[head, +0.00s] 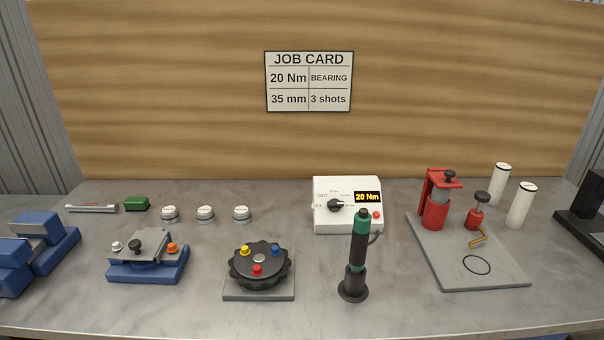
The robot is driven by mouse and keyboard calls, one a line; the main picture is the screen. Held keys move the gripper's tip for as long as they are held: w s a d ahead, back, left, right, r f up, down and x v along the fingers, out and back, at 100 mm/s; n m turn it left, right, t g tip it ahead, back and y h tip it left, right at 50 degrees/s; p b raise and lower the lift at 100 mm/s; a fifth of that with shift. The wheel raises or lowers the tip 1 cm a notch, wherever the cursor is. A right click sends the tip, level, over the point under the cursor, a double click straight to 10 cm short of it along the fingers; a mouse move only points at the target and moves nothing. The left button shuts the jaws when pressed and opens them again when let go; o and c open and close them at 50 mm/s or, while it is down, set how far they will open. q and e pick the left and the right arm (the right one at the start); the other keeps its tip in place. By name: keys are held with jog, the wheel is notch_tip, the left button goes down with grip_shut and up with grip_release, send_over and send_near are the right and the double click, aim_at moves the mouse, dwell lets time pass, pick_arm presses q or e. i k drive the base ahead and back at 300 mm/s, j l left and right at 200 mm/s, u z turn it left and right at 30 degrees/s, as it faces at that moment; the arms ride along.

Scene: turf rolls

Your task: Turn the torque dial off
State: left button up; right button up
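The torque dial is a small black knob (336,206) on the sloped front of a white control box (347,228) at the middle right of the bench. The box's small display (367,197) reads "20 Nm" in yellow. Small markings surround the knob, too small to read surely. A red button (376,215) sits at the box's right. A green and black power driver (357,255) stands upright in front of the box, covering part of its lower right. Neither of my grippers shows in the head view.
A black rotary fixture (259,266) sits left of the driver, a blue clamp fixture (148,262) further left. A grey plate (450,266) with red press parts lies at right. The job card (309,82) hangs on the wall.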

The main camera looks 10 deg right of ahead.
aim_at(334, 205)
jog(key=k+j+z, duration=0.1)
jog(key=z, duration=0.3)
jog(key=k+j+z, duration=0.1)
jog(key=z, duration=0.35)
jog(key=k+j+z, duration=0.1)
jog(key=z, duration=0.3)
jog(key=k+j+z, duration=0.1)
jog(key=z, duration=0.35)
